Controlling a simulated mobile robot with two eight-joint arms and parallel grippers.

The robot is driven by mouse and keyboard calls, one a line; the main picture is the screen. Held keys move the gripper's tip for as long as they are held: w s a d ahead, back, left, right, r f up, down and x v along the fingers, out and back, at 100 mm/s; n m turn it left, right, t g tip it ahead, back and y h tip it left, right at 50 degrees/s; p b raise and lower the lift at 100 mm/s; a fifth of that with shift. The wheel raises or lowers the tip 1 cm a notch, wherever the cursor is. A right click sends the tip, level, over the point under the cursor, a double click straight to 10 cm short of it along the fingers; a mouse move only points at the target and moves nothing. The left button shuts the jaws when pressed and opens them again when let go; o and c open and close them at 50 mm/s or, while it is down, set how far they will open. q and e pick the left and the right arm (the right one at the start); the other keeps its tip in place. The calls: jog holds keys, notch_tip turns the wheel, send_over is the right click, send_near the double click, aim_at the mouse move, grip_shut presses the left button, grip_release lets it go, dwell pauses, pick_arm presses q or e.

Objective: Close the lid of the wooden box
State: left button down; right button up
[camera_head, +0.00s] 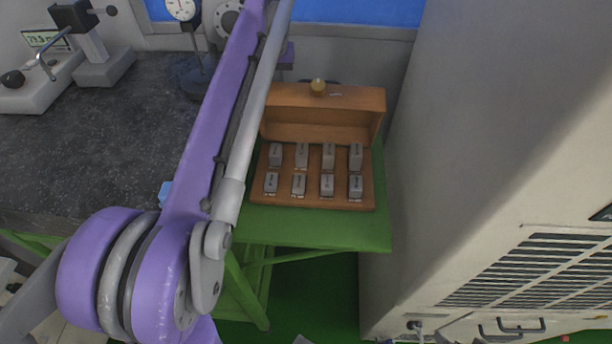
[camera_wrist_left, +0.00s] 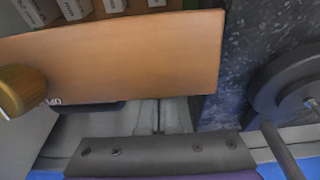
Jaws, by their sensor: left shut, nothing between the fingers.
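The wooden box (camera_head: 318,206) sits on a green stand in the head view, with several grey metal blocks in rows inside. Its lid (camera_head: 290,98) stands open and upright at the back edge, with a brass knob (camera_head: 317,87) on it. In the left wrist view the lid (camera_wrist_left: 130,62) fills the upper middle and the knob (camera_wrist_left: 22,88) is at the left. My left gripper (camera_wrist_left: 155,150) shows as a dark bar at the bottom of that view, shut and empty, behind the lid. In the head view its purple part (camera_head: 288,56) shows behind the lid's left corner. My right gripper is out of view.
The green stand (camera_head: 330,232) has bare room in front of the box. A large beige cabinet (camera_head: 470,150) stands close on the right. A dark stone surface (camera_head: 110,150) lies left, with a dial gauge stand (camera_head: 195,80) and other instruments at the back.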

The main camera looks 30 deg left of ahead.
pick_arm(q)
jog(key=shift+s+d, duration=0.35)
jog(key=shift+s, duration=0.25)
jog(key=shift+s+d, duration=0.3)
jog(key=shift+s, duration=0.25)
jog(key=shift+f, duration=0.3)
jog(key=p+v, duration=0.2)
jog(key=v, duration=0.1)
jog(key=w+p+v, duration=0.1)
jog(key=p+v, duration=0.1)
jog(key=v, duration=0.1)
jog(key=w+a+p+v, duration=0.1)
jog(key=p+v, duration=0.1)
jog(key=v, duration=0.1)
jog(key=shift+r+p, duration=0.35)
jog(key=shift+f, duration=0.15)
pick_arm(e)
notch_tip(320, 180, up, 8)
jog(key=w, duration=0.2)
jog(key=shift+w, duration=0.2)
pick_arm(q)
jog(key=shift+s, duration=0.15)
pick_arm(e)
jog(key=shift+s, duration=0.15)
